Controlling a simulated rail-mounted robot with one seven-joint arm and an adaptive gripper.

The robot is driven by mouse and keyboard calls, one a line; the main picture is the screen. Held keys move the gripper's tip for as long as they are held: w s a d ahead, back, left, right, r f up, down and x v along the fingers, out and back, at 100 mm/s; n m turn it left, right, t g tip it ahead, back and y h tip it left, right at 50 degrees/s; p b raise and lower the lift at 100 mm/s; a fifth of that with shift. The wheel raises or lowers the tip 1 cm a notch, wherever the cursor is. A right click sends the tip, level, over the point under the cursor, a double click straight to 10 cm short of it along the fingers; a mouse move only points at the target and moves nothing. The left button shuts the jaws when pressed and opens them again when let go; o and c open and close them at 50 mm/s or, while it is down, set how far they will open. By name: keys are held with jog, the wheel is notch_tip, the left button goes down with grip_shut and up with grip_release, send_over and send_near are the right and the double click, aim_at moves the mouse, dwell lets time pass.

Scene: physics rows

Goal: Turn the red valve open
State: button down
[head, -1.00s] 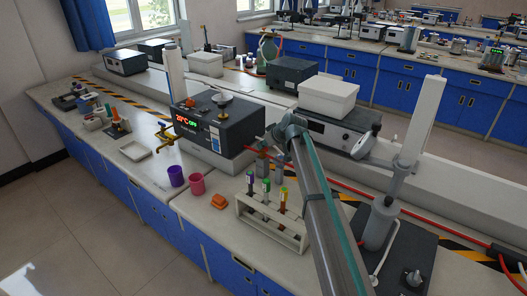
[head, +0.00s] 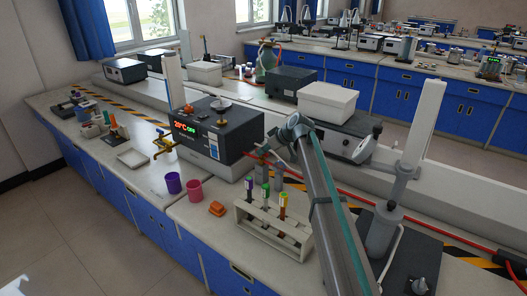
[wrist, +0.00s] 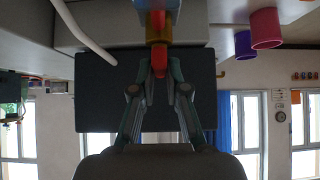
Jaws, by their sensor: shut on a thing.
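In the head view my gripper (head: 267,148) is small, at the right side of the dark heating unit, and partly hidden by my arm. The handle's exact angle is hard to tell.
The dark unit (head: 213,138) with a lit display stands left of my gripper. A test-tube rack (head: 245,222) stands in front. Purple (head: 173,183) and pink (head: 194,190) cups and an orange block (head: 217,208) lie nearby. A red hose (head: 340,195) runs rightward.

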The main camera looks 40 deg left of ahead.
jog(key=c, duration=1.2)
grip_release()
jog(key=v, duration=1.2)
